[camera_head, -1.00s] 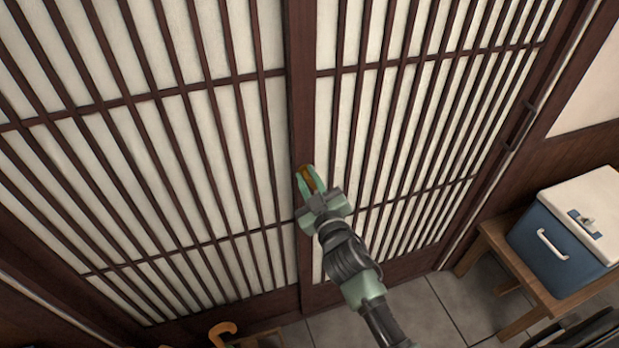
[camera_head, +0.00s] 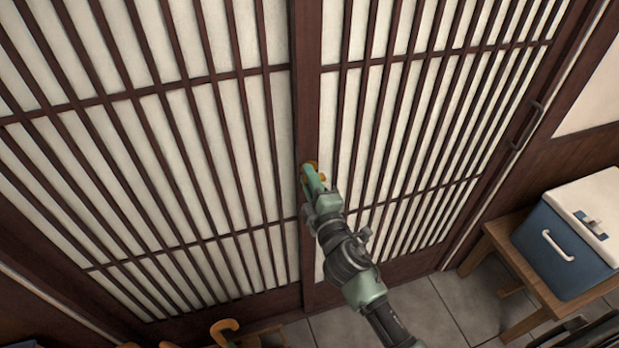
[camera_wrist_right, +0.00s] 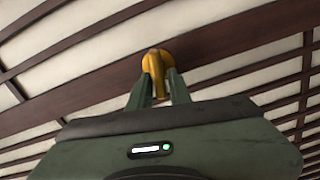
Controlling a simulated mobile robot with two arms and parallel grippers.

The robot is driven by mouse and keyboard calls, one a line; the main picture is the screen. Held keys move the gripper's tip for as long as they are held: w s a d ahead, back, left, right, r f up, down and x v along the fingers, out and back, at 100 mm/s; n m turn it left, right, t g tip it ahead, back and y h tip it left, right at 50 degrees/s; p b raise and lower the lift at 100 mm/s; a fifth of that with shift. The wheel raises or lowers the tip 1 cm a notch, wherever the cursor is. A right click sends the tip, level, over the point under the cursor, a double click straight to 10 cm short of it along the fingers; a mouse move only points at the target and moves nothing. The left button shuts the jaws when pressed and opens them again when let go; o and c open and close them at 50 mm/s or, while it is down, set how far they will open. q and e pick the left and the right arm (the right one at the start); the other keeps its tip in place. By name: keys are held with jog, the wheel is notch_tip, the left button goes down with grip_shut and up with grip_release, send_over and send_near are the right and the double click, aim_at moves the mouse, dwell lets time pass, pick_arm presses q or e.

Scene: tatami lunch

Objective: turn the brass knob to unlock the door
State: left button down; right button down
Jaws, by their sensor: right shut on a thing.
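The brass knob (camera_wrist_right: 154,64) sits on the dark wooden stile of the slatted door (camera_head: 308,120). In the head view only a little of the knob (camera_head: 312,164) shows past my fingers. My right gripper (camera_head: 313,178) reaches up to the stile and is shut on the knob. In the right wrist view its two green fingers (camera_wrist_right: 159,84) stand on either side of the knob's grip, with the round brass plate behind. My left gripper is not in view.
A blue cooler box (camera_head: 565,250) with a white lid stands on a wooden bench (camera_head: 535,300) at the right. A dark door handle (camera_head: 527,124) is at the right edge. Curved-handled things (camera_head: 224,330) stand at the bottom. Grey floor tiles (camera_head: 435,305) are clear between.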

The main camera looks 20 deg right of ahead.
jog(key=shift+f+n, duration=0.2)
jog(key=shift+n, duration=0.9)
jog(key=c, duration=1.5)
grip_release()
jog(key=shift+o, duration=0.2)
jog(key=s+b, duration=0.2)
jog(key=s, duration=0.5)
jog(key=shift+s, duration=0.4)
